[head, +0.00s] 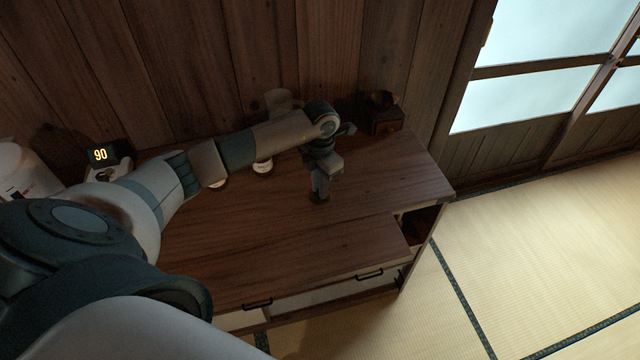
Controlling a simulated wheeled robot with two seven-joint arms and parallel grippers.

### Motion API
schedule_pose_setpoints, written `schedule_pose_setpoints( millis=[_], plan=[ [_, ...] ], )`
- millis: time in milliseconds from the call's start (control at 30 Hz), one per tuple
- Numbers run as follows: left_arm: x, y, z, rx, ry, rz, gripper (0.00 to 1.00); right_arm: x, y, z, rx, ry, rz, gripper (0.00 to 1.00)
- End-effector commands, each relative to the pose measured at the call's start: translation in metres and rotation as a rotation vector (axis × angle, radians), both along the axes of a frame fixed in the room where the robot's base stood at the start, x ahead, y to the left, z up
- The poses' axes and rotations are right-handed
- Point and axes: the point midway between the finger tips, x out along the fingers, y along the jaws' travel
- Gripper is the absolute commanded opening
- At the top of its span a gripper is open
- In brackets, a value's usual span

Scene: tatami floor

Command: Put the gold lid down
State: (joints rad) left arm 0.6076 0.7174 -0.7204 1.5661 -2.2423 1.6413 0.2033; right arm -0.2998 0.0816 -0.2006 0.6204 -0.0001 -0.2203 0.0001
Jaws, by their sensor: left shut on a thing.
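My left gripper (320,188) points down over the right part of the wooden cabinet top (245,235). It is shut on a small dark thing (318,200), which shows just below its fingertips and looks like the gold lid. The fingers hide most of it, and its gold colour is hard to make out in the dim light. It is at or very near the wood; I cannot tell whether it touches. My right gripper is not in view.
A dark box with a rounded brown thing (384,108) stands at the back right. A pale vessel (279,98) and small white-topped items (262,167) are behind my arm. The front top is clear.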

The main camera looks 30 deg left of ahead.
Motion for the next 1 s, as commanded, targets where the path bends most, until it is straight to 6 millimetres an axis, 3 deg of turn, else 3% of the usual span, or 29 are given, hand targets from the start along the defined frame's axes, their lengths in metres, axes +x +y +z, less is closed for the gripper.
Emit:
schedule_pose_setpoints(
  millis=[267,300,367,833,1000],
  plan=[
    [0.0,0.0,-0.005,0.001,0.0,0.0,0.0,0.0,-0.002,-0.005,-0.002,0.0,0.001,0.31],
    [0.0,0.0,-0.003,0.001,0.0,0.0,0.25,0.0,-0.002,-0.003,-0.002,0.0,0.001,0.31],
    [0.0,0.0,-0.003,0.0,0.0,0.0,0.34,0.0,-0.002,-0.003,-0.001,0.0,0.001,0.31],
    [0.0,0.0,0.002,0.001,-0.001,0.0,0.34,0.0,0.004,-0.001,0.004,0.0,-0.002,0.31],
    [0.001,0.001,0.019,0.001,-0.003,0.0,0.34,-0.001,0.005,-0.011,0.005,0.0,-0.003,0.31]
  ],
)
